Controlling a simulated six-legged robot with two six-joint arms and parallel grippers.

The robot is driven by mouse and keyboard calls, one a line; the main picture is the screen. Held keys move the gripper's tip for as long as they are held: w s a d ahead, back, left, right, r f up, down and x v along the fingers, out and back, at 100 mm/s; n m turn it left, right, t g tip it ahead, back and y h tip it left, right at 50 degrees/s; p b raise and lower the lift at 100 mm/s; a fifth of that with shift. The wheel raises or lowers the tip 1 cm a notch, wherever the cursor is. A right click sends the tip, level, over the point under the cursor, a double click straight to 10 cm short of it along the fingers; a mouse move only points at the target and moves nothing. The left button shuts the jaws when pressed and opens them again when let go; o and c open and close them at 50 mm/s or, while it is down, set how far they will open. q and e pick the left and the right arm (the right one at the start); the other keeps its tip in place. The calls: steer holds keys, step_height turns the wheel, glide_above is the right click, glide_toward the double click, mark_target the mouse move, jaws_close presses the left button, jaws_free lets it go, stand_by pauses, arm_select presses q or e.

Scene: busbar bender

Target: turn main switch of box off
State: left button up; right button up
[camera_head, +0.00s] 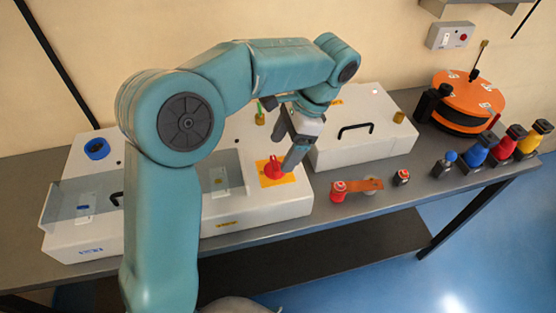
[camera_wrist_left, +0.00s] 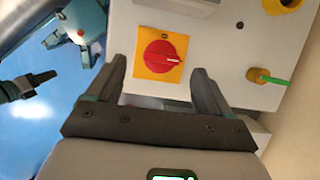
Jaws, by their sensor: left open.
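The main switch (camera_head: 274,167) is a red rotary knob on a yellow plate, on top of the white box (camera_head: 245,204) at its right end. In the left wrist view the red knob (camera_wrist_left: 161,59) shows in full, with a white mark pointing right. My left gripper (camera_head: 284,152) is above and beside the switch. Its two fingers (camera_wrist_left: 155,82) are apart, with the knob between and beyond them in the wrist view. I cannot tell whether a finger touches it.
A second white box (camera_head: 360,150) with a black handle stands to the right. A clear cover (camera_head: 140,188) lies over the first box's front. An orange round device (camera_head: 468,98) and several coloured connectors (camera_head: 502,142) stand at right. A red button (camera_head: 338,191) is near the table's front.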

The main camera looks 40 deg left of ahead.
mark_target(275, 162)
arm_select(q)
steer(key=x, duration=0.4)
steer(key=shift+w+a, duration=0.1)
steer(key=shift+w, duration=0.1)
steer(key=shift+s+f, duration=0.15)
steer(key=shift+s, duration=0.05)
steer(key=shift+w, duration=0.1)
steer(key=c, duration=1)
steer(key=shift+c, duration=0.2)
